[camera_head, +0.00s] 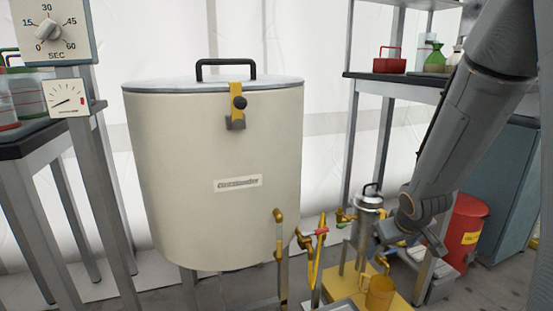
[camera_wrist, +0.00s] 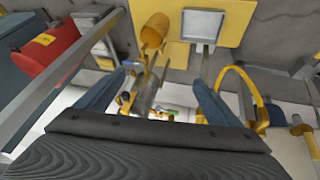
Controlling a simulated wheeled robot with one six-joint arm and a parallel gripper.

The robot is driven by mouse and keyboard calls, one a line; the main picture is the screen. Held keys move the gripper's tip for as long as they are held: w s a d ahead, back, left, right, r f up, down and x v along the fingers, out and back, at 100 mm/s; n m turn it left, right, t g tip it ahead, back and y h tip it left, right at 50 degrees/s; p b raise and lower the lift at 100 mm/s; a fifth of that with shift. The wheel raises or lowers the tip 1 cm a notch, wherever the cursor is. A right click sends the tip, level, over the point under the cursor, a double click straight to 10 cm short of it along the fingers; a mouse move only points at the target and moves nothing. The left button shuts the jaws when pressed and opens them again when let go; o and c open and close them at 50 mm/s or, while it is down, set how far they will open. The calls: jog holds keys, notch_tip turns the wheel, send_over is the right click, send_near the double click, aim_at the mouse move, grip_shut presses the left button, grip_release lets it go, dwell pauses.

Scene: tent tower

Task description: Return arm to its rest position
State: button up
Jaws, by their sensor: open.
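My arm comes down from the upper right in the head view, bent low at the right of the big cream tank (camera_head: 215,180). In the wrist view my gripper (camera_wrist: 160,88) has its two blue-grey fingers spread wide apart, with nothing held between them. Past the fingers are a metal cylinder (camera_wrist: 146,92) and a yellow cup (camera_wrist: 155,28), both apart from the fingers as far as I can tell. In the head view the fingertips are partly hidden among the pipes and the cylinder.
Brass valves and pipes (camera_head: 279,225) stand close left of my arm. A steel canister (camera_head: 367,212) and a yellow cup (camera_head: 380,292) are near it. A red bin (camera_head: 464,235) stands to the right. A shelf rack (camera_head: 352,135) rises behind. A dial post (camera_head: 82,150) is at left.

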jog(key=s+a+r+n+g+y+p, duration=0.15)
jog(key=s+a+r, duration=0.35)
jog(key=s+a, duration=0.6)
jog(key=s+a+r+n+g+y, duration=0.15)
jog(key=s+a+r, duration=0.25)
jog(key=s+a, duration=0.7)
jog(key=s+a+r+n+g+p, duration=0.1)
jog(key=s+a+r+g, duration=0.3)
jog(key=s+a, duration=0.7)
jog(key=d+r+m+p, duration=0.2)
jog(key=d+r+p, duration=0.5)
jog(key=p, duration=0.5)
jog(key=d+r+m+h+p, duration=0.1)
jog(key=d+r+m+p, duration=0.1)
jog(key=d+r+p, duration=0.5)
jog(key=d+r+m+t+p, duration=0.1)
jog(key=d+r+p, duration=0.6)
jog(key=r+p, duration=0.8)
jog(key=m+p, duration=0.1)
jog(key=p, duration=0.2)
jog(key=shift+w+r+h+p, duration=0.2)
jog(key=shift+w+h+p, duration=0.1)
jog(key=shift+h, duration=0.1)
